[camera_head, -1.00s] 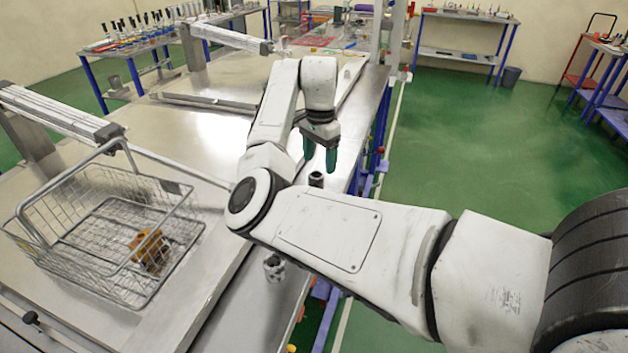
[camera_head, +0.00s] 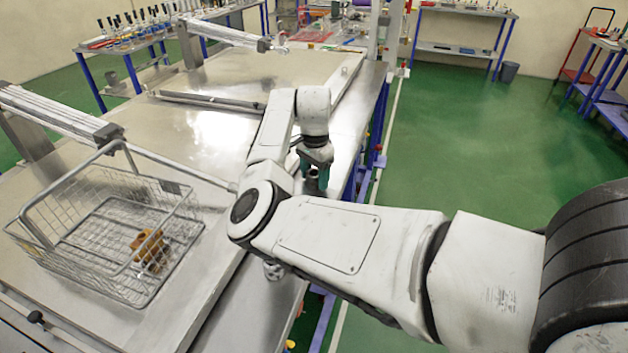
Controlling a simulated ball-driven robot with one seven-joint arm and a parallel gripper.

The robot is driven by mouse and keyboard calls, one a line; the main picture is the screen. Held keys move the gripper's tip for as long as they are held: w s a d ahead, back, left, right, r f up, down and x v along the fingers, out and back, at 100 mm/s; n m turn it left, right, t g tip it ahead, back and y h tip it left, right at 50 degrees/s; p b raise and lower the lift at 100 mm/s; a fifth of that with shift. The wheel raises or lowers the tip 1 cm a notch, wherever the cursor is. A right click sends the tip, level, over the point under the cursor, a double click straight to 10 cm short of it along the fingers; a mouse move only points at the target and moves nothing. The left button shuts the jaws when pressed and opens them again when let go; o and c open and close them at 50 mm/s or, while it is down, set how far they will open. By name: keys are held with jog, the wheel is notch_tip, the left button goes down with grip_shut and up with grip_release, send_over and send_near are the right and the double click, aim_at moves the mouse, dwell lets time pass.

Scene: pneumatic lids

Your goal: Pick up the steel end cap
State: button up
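A small steel cylindrical piece with a dark top, apparently the end cap (camera_head: 312,184), stands upright on the metal ledge along the table's right side. A second small steel piece (camera_head: 273,271) stands nearer on the same ledge, partly covered by my forearm.
A wire basket (camera_head: 178,236) holding an orange-brown part (camera_head: 150,248) stands on the left of the steel table (camera_head: 215,150). Pale arms on grey posts overhang the table's left. The green floor at right is open. Shelves and tool tables line the back.

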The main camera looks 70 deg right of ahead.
jog(key=c, duration=1)
jog(key=shift+r, duration=0.1)
